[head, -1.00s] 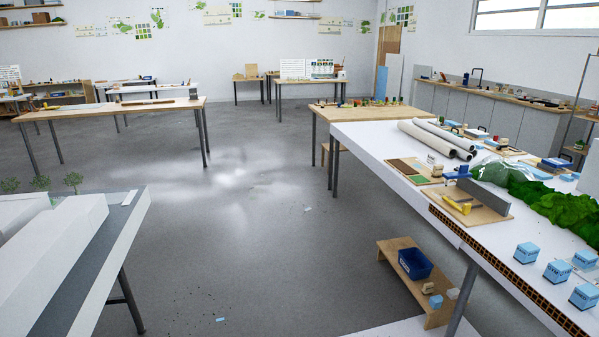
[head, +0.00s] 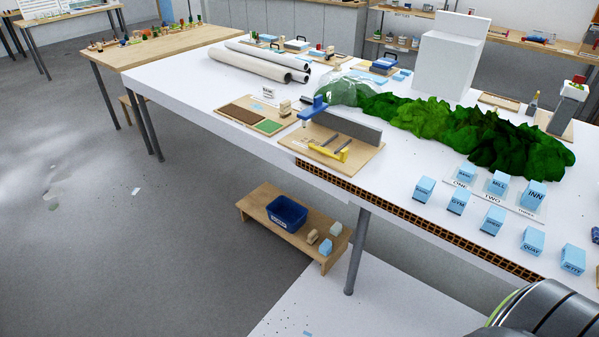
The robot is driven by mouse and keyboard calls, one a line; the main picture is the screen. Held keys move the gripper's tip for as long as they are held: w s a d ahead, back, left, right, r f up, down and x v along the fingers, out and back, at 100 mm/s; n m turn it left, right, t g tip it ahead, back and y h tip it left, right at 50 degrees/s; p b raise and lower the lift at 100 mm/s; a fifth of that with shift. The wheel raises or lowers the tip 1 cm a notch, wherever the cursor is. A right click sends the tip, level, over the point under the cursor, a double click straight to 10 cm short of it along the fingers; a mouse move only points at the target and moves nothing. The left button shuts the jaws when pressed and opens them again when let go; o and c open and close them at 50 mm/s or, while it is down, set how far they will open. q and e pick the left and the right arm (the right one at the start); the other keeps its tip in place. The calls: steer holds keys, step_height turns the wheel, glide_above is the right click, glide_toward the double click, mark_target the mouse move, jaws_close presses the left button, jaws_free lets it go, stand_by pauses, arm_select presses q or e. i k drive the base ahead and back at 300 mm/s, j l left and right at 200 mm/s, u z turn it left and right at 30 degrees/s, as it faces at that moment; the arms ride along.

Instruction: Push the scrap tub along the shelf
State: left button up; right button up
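The scrap tub (head: 287,214) is a dark blue open bin with a white label on its front. It stands upright on a low wooden shelf (head: 255,207) under the white worktable, towards the shelf's left and middle. Small tan blocks and light blue and pale blocks sit on the shelf to its right. Neither gripper shows in the head view; only a dark rounded part, probably of my own arm, is at the bottom right corner.
The white worktable (head: 180,85) stands above and behind the shelf, with a grey leg (head: 357,250) right of the shelf. It carries paper rolls (head: 262,63), a green landscape model (head: 450,125) and several labelled blue blocks. Grey floor (head: 130,260) at left is mostly clear.

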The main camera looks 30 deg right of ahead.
mark_target(286, 212)
steer(key=i+j+z, duration=0.1)
steer(key=i+z, duration=0.3)
steer(key=i, duration=0.2)
steer(key=i+j+z, duration=0.25)
steer(key=i+z, duration=0.2)
steer(key=i+j+z, duration=0.4)
steer(key=i, duration=0.25)
steer(key=i+j+z, duration=0.45)
steer(key=j, duration=0.2)
